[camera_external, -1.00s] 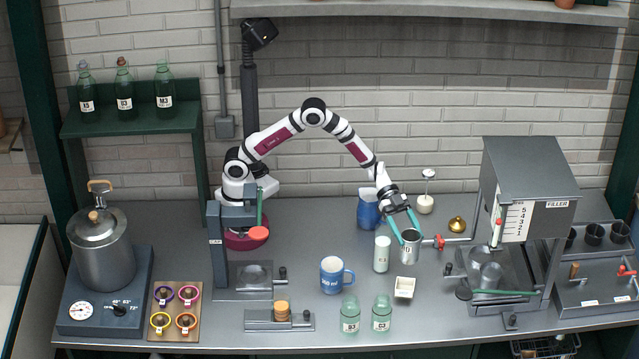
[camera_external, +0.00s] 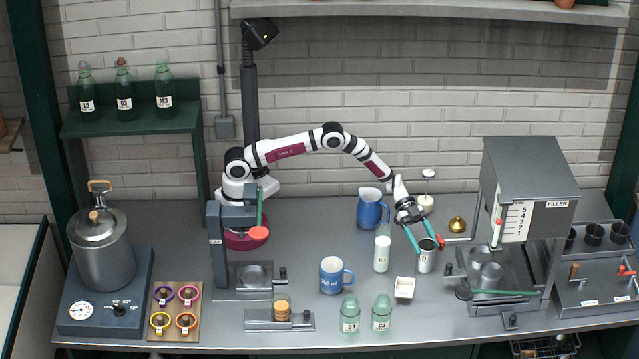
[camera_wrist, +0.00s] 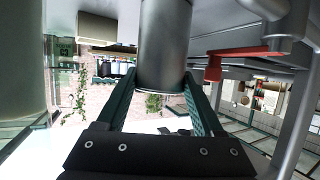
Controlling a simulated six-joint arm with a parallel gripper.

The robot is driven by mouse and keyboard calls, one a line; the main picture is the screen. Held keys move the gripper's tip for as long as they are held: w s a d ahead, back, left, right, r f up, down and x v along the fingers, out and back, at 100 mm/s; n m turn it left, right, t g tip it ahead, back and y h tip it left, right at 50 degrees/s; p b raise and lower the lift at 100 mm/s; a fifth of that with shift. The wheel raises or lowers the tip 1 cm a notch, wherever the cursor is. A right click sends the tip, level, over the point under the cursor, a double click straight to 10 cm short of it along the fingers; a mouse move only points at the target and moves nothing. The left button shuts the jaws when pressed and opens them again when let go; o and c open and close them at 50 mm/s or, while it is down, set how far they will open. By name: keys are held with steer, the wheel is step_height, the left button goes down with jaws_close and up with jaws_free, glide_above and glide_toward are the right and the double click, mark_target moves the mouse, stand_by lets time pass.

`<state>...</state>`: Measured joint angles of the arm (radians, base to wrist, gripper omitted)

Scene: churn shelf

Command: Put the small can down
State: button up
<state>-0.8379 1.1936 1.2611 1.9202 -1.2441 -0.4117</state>
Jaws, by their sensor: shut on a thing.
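The small can (camera_external: 426,259) is a grey metal cylinder with a dark open top and a marking on its side. It is upright, right of the white-filled glass bottle and left of the filler. My gripper (camera_external: 426,243) is shut on the can near its upper part. In the wrist view the can (camera_wrist: 164,45) sits between the two teal fingers of my gripper (camera_wrist: 162,100). I cannot tell whether the can's base touches the counter.
A blue jug (camera_external: 371,209) and a blue mug (camera_external: 333,275) are to the left. Two green bottles (camera_external: 350,315) stand at the front.

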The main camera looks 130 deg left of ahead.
steer(key=o, duration=1.4)
steer(key=shift+o, duration=0.2)
steer(key=shift+r, duration=0.25)
steer(key=v, duration=1.2)
steer(key=w+d+r+y, duration=0.2)
steer(key=w+r+y, duration=0.3)
steer(key=w+r, duration=0.3)
steer(key=s+d+r+n+g+y, duration=0.1)
steer(key=s+d+r+g+y, duration=0.3)
steer(key=s+d+r+y, duration=0.3)
steer(key=s+d+f+g+h, duration=0.1)
steer(key=s+d+g, duration=0.2)
steer(key=s+d, duration=0.3)
steer(key=s+d+f+m+g+h, duration=0.1)
steer(key=s+d, duration=0.6)
steer(key=s, duration=0.7)
steer(key=s+d+f+m+g+h, duration=0.1)
steer(key=s+d+f+g+h, duration=0.1)
steer(key=s+d+g, duration=0.2)
steer(key=s+d, duration=0.3)
steer(key=s, duration=0.3)
steer(key=shift+d+g+h, duration=0.25)
steer(key=shift+g+h, duration=0.15)
